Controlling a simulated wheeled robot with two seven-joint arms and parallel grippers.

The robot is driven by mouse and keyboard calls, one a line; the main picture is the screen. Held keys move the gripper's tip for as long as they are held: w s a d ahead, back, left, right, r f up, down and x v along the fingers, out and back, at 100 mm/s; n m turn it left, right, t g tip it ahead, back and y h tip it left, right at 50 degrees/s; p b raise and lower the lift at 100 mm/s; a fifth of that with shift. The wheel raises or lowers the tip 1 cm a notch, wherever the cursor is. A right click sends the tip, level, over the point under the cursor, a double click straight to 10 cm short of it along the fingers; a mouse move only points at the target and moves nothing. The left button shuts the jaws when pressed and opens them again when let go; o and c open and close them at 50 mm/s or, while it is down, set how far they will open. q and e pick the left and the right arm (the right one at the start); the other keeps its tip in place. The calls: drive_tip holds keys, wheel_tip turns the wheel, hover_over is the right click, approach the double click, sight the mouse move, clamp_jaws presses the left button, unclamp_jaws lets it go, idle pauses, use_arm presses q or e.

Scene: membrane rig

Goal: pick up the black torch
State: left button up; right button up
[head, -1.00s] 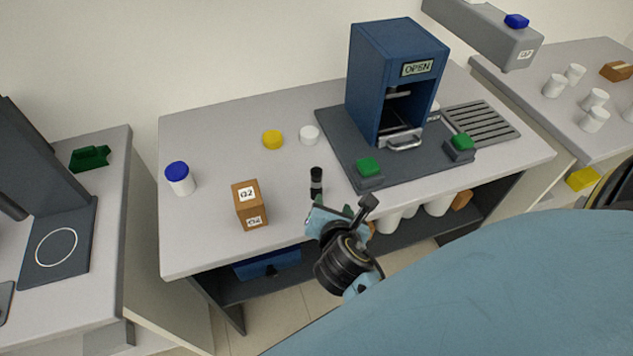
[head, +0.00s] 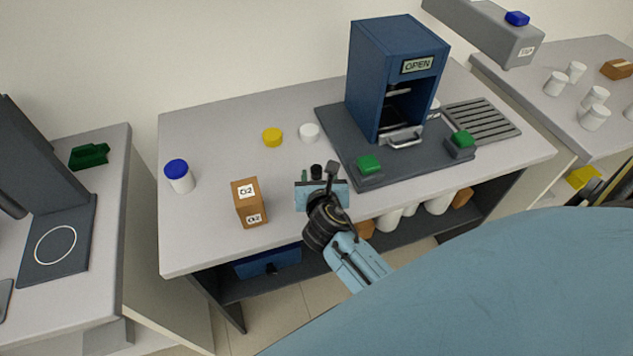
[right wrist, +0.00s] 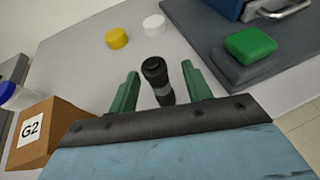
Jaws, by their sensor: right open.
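The black torch (right wrist: 156,76) stands on the table in the right wrist view, between the two green fingers of my right gripper (right wrist: 160,88). The fingers are apart, with a gap on each side of the torch. In the head view only the top of the torch (head: 316,171) shows; my right gripper (head: 318,178) hides the rest of it. My right gripper is open and reaches in over the table's front edge. My left gripper is not in view.
A brown box marked G2 (head: 249,203) stands left of the gripper. A yellow lid (head: 272,138) and a white lid (head: 309,133) lie behind the torch. The blue machine (head: 378,90) stands on a dark base (head: 345,150) with green buttons to the right. A blue-capped jar (head: 180,180) stands far left.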

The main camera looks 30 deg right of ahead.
drive_tip(key=x, duration=0.4)
drive_tip(key=shift+w+a+f, duration=0.2)
drive_tip(key=shift+f, duration=0.05)
drive_tip(key=shift+c, duration=0.3)
drive_tip(key=c, duration=1)
drive_tip(key=shift+r, duration=0.15)
